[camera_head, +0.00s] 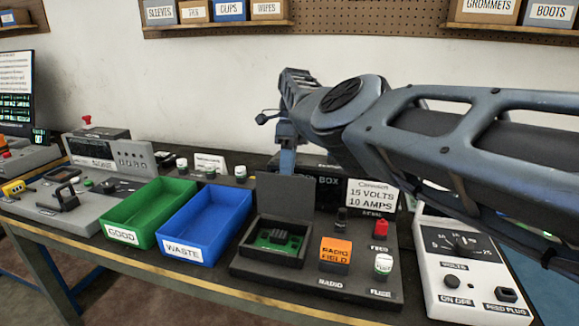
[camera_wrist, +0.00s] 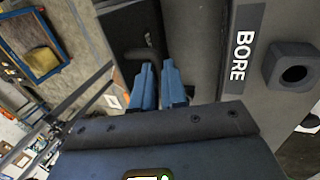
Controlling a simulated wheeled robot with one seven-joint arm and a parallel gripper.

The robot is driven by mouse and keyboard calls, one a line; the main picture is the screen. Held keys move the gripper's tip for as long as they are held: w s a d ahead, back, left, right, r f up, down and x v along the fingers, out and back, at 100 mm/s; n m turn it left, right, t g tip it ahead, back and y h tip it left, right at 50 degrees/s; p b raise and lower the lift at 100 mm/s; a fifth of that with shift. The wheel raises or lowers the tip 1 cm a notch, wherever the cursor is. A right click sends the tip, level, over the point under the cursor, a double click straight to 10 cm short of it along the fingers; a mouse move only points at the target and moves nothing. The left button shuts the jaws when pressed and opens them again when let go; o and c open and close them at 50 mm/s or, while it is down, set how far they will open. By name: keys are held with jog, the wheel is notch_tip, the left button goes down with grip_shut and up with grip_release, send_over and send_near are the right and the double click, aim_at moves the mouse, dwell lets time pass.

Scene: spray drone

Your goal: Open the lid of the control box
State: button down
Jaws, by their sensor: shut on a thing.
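My gripper (camera_wrist: 160,85) has its blue fingers nearly together on a black curved handle (camera_wrist: 146,50) on a dark panel, which appears to be the lid (camera_wrist: 128,16). In the head view my gripper (camera_head: 287,158) points down at a dark box (camera_head: 327,180) at the back of the bench, its label ending in "BOX". Most of this box is hidden by an upright dark panel (camera_head: 284,196), a white card and my arm. I cannot tell how far its lid is raised.
The open radio compartment (camera_head: 250,243) holds a green board in front. Green (camera_head: 118,235) and blue (camera_head: 180,254) bins stand to the left. An orange block (camera_head: 335,254), a white sign (camera_head: 372,196) and a power supply (camera_head: 470,285) are to the right. A "BORE" panel (camera_wrist: 240,50) lies beside the fingers.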

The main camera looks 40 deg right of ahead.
jog(key=shift+s+f, duration=0.2)
jog(key=shift+f, duration=0.2)
jog(key=c, duration=1.2)
grip_release()
jog(key=shift+w+r, duration=0.1)
jog(key=shift+r, duration=0.05)
jog(key=shift+o, duration=0.2)
jog(key=shift+r, duration=0.15)
